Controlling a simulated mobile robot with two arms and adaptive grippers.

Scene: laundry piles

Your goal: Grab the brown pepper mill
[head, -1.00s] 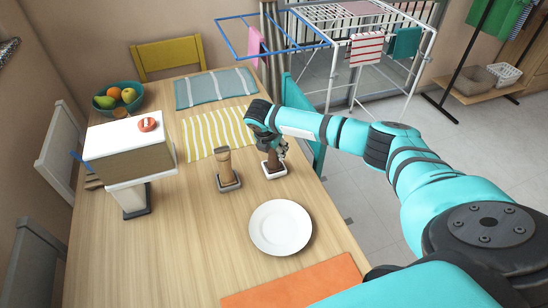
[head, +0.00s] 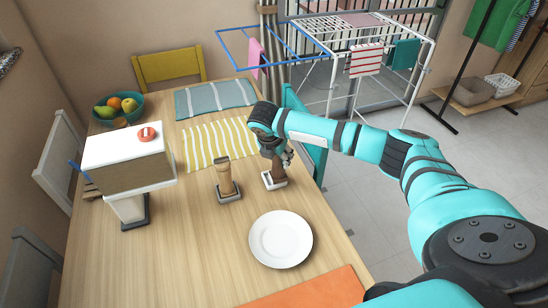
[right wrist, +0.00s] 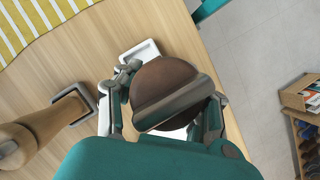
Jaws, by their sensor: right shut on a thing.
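The brown pepper mill (head: 271,179) is at the right side of the table, over a small white square holder (head: 279,185). My right gripper (head: 277,160) is shut on the mill from above and hides its upper part. In the right wrist view, the mill's round dark brown top (right wrist: 163,82) sits between the fingers of my right gripper (right wrist: 168,108), with the white holder (right wrist: 140,51) partly showing behind it. I cannot tell whether the mill's foot still touches the holder. My left gripper is not in view.
A lighter tan mill (head: 224,176) stands in a grey holder (head: 229,195) just left, also in the right wrist view (right wrist: 35,132). A white plate (head: 281,239) lies in front, a striped yellow mat (head: 207,142) behind. A white-topped box-like thing (head: 125,160) stands at left.

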